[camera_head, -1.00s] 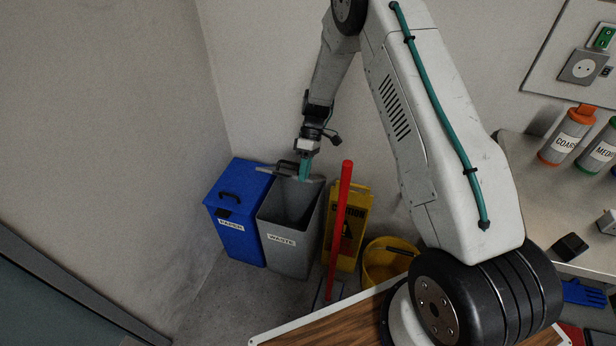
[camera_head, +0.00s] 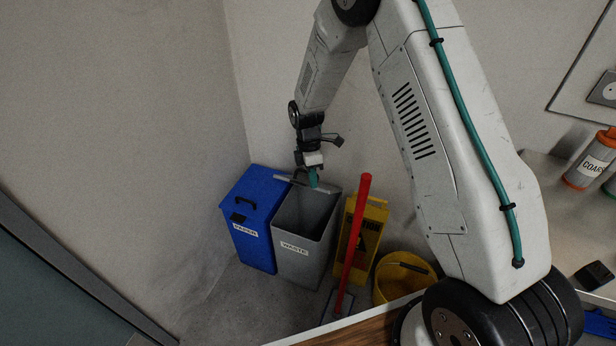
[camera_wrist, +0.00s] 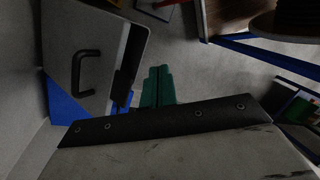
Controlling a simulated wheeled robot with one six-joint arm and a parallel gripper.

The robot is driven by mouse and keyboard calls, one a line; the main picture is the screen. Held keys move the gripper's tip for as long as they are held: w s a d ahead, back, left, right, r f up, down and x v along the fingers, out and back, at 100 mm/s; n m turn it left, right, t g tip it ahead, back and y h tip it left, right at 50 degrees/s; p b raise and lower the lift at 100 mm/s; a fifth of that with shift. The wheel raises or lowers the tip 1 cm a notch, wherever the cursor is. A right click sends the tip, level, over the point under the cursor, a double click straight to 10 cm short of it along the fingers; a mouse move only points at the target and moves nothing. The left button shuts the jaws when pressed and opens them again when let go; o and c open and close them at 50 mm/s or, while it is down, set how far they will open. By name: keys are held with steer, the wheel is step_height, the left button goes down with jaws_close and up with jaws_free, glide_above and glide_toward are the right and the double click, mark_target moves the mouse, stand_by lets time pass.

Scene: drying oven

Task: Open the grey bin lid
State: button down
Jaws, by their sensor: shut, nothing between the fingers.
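The grey bin (camera_head: 299,246), labelled WASTE, stands on the floor in the corner with its mouth uncovered and dark inside. Its grey lid (camera_head: 288,180) is raised at the back of the mouth, seen almost edge-on in the head view. In the wrist view the lid (camera_wrist: 110,35) shows at the left as a pale panel with a black handle (camera_wrist: 85,72). My gripper (camera_head: 313,181) is at the raised lid above the bin. Its green fingers (camera_wrist: 157,86) are together and empty, right of the handle. I cannot tell whether they touch the lid.
A blue PAPER bin (camera_head: 246,229) with its lid shut stands just left. A yellow caution sign (camera_head: 369,238), a red-handled tool (camera_head: 355,235) and a yellow bucket (camera_head: 397,281) stand to the right. Walls rise close behind and left. A bench with bottles (camera_head: 590,160) is at the right.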

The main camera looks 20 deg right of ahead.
steer(key=w+a+r+n+t+h, duration=0.1)
steer(key=w+r+n+t+h, duration=0.1)
steer(key=w+n+t, duration=0.7)
steer(key=f+g, duration=0.1)
steer(key=f, duration=0.2)
steer(key=d+f+n+g, duration=0.1)
steer(key=f, duration=0.2)
steer(key=f+g, duration=0.1)
steer(key=f, duration=0.2)
steer(key=shift+w+d+f+n, duration=0.25)
steer(key=shift+w+f+n, duration=0.1)
steer(key=shift+w+n, duration=0.05)
